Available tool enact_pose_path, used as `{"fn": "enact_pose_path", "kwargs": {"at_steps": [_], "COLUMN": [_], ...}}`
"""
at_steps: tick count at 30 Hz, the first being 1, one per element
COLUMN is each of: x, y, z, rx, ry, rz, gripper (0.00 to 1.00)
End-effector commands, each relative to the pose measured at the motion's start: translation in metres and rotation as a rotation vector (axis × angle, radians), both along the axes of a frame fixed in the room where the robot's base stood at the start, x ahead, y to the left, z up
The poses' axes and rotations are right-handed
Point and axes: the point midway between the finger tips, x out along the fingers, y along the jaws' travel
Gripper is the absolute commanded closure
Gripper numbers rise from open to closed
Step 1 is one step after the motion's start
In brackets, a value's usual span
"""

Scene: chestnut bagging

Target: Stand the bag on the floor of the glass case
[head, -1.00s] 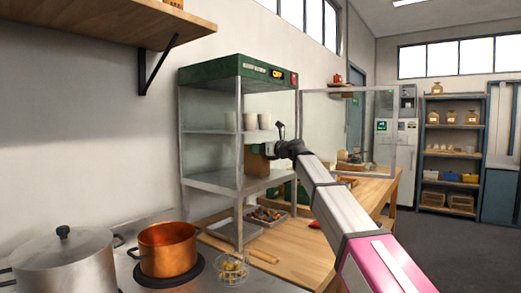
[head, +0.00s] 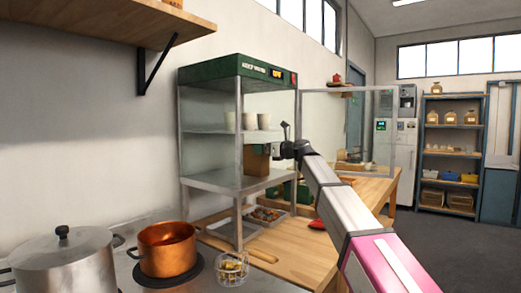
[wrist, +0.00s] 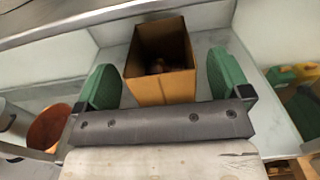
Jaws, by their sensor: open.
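The brown paper bag (head: 257,160) stands upright on the floor (head: 212,181) of the glass case, towards its open right side. In the wrist view the bag (wrist: 162,88) is open at the top, with dark round contents inside. My gripper (wrist: 165,85) is open, its two green finger pads apart on either side of the bag's near end, with gaps showing. In the head view the gripper is mostly hidden behind my arm and the bag. The case (head: 238,66) has a green top, and its glass door (head: 345,117) stands open to the right.
White cups (head: 249,121) stand on the shelf above the bag. A tray (head: 266,216) with chestnuts lies on the wooden table below the case. A copper pot (head: 167,249), a steel pot (head: 67,262) and a small wire basket (head: 232,268) are at the front left.

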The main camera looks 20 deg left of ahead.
Motion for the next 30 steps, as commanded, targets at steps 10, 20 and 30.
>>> {"fn": "enact_pose_path", "kwargs": {"at_steps": [10, 20, 30], "x": [-0.021, -0.026, -0.026], "y": [-0.068, -0.090, -0.090], "z": [-0.001, 0.000, 0.000], "rx": [0.000, 0.000, -0.001], "ry": [-0.001, 0.000, -0.001], "rz": [-0.002, 0.000, 0.000], "gripper": [0.05, 0.05, 0.05]}}
